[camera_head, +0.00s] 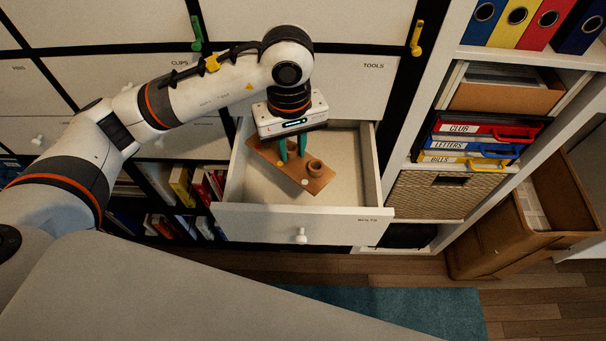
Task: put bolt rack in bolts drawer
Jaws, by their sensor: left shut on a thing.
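The bolts drawer (345,225) is pulled open, with its label on the front panel and a white knob. My left gripper (292,157) points down over the drawer's open top, its green fingers shut on the bolt rack (318,184). The bolt rack is a brown wooden board with a round cup-like part on it, lying within the drawer's outline and slanting down to the right. I cannot tell whether it touches the drawer floor. The gripper body hides part of the rack and the drawer's back. My right gripper is not in view.
Closed white drawers labelled clips and tools (370,85) sit above and behind. To the right stands a shelf with binders, coloured files and a woven basket (430,195). A brown bin (490,240) stands on the floor at far right. The drawer's right interior (345,160) is bare.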

